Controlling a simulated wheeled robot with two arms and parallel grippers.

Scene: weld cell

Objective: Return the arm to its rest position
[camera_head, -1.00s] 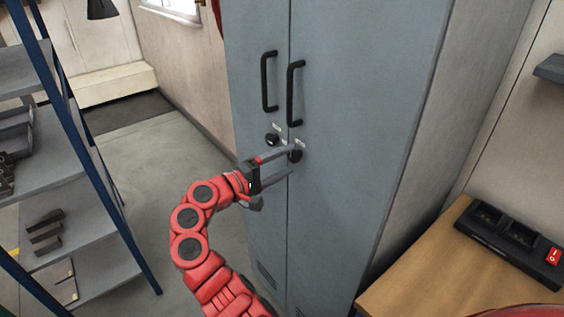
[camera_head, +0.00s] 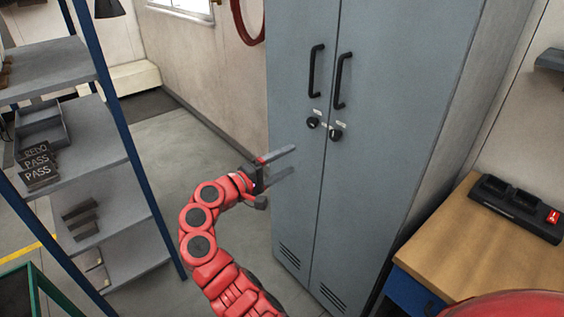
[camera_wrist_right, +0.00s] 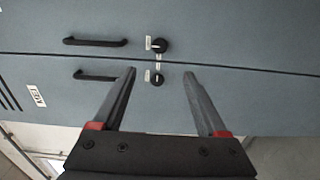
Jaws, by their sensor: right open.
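My right gripper (camera_head: 286,164) is open and empty, held in front of the grey locker (camera_head: 300,215), left of and below its two black knobs. In the right wrist view its two fingers (camera_wrist_right: 160,88) are spread apart with nothing between them. The locker's doors look closed. The upper-left knob (camera_head: 312,122) and the right knob (camera_head: 336,134) are both clear of the fingers; the knobs also show in the wrist view (camera_wrist_right: 158,80). My red right arm comes up from the bottom of the head view. My left gripper is not in view.
A blue-framed shelf (camera_head: 100,140) with blocks and a tray (camera_head: 42,125) stands to the left. A wooden bench (camera_head: 465,250) with a black charger (camera_head: 515,208) is at the right. Open floor (camera_head: 185,140) lies between shelf and locker.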

